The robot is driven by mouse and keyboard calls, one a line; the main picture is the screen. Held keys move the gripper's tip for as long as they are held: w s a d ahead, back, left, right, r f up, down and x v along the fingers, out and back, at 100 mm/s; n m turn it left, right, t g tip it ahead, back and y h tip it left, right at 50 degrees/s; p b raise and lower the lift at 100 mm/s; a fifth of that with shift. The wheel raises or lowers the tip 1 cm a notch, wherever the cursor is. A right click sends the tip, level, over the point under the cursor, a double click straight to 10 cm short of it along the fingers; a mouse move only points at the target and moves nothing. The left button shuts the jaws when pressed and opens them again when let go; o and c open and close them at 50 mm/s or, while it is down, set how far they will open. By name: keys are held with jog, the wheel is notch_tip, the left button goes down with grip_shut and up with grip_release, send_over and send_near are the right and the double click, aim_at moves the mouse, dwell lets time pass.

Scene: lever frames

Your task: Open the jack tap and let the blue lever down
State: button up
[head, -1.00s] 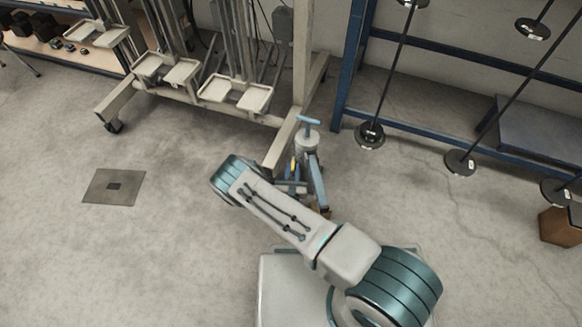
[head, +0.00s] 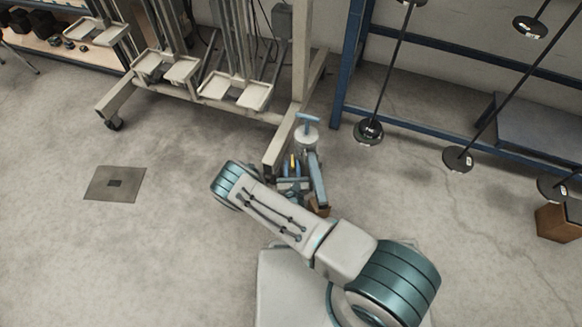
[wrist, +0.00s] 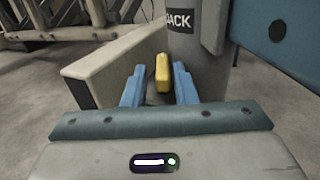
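The jack (head: 307,140) is a pale grey upright cylinder with a light blue T-shaped top, beside the beige frame's foot. In the wrist view its body (wrist: 205,65) carries a dark label reading "JACK". The blue lever (head: 317,180) slopes down along the jack's right side; it fills the upper right of the wrist view (wrist: 276,28). The yellow tap (wrist: 162,73) stands out from the jack low down. My gripper (wrist: 159,85) is open, with a blue finger on each side of the tap. A gap shows beside the tap; contact cannot be told. My forearm partly hides the gripper in the head view.
A beige leg (wrist: 115,65) of the frame lies close to the left of my fingers. A blue rack (head: 400,130) with hanging rods and round weights stands at the right. The floor at the left is clear around a flat metal plate (head: 115,184).

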jog(key=shift+d+f+m+h, duration=0.1)
jog(key=shift+d+m+h, duration=0.2)
jog(key=shift+d+h, duration=0.15)
jog(key=m+h+b, duration=0.1)
jog(key=h, duration=0.1)
jog(key=m+h+b, duration=0.1)
jog(key=h, duration=0.1)
jog(key=a+m+g+h+b, duration=0.1)
jog(key=m+h+b, duration=0.1)
jog(key=shift+w+f, duration=0.15)
jog(key=shift+w, duration=0.05)
jog(key=a+p+v, duration=0.1)
jog(key=p+v, duration=0.4)
jog(key=v, duration=0.9)
jog(key=w+d+r+m+g+h, duration=0.3)
jog(key=r+m+h, duration=0.15)
jog(key=r, duration=0.25)
jog(key=w+d+r+m+g+h, duration=0.3)
jog(key=r+m+g, duration=0.15)
jog(key=r, duration=0.35)
jog(key=s+d+r+m+g, duration=0.3)
jog(key=d+r+m+g, duration=0.6)
jog(key=r, duration=0.5)
jog(key=shift+s+d+r+m+y, duration=0.2)
jog(key=shift+d+r+m+y, duration=0.1)
jog(key=shift+d+r+y, duration=0.15)
jog(key=shift+f, duration=0.1)
